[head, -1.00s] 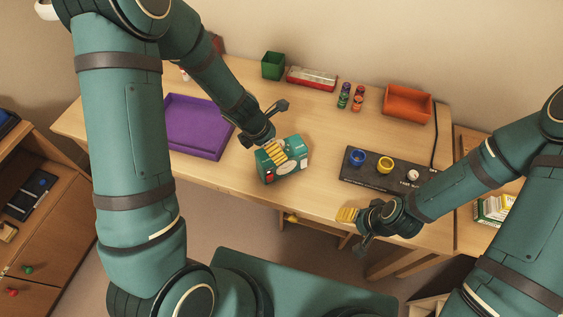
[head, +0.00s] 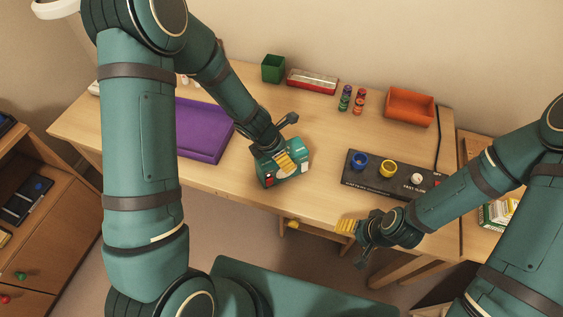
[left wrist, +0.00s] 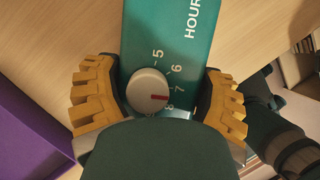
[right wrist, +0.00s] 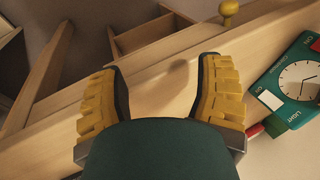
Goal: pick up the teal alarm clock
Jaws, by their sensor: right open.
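The teal alarm clock (head: 298,163) stands on the desk near its front edge. In the left wrist view its teal top (left wrist: 170,35) shows a round grey knob, numbers and part of the word "HOUR". My left gripper (head: 286,161) is over the clock. In the left wrist view its yellow fingers (left wrist: 164,105) are spread wide, one on each side of the clock; I cannot tell if they touch it. My right gripper (head: 346,226) is open and empty at the desk's front edge, apart from the clock. The clock's dial (right wrist: 299,82) shows in the right wrist view.
A purple tray (head: 205,130) lies left of the clock. A black panel (head: 350,179) with blue, yellow and white round pieces lies to its right.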

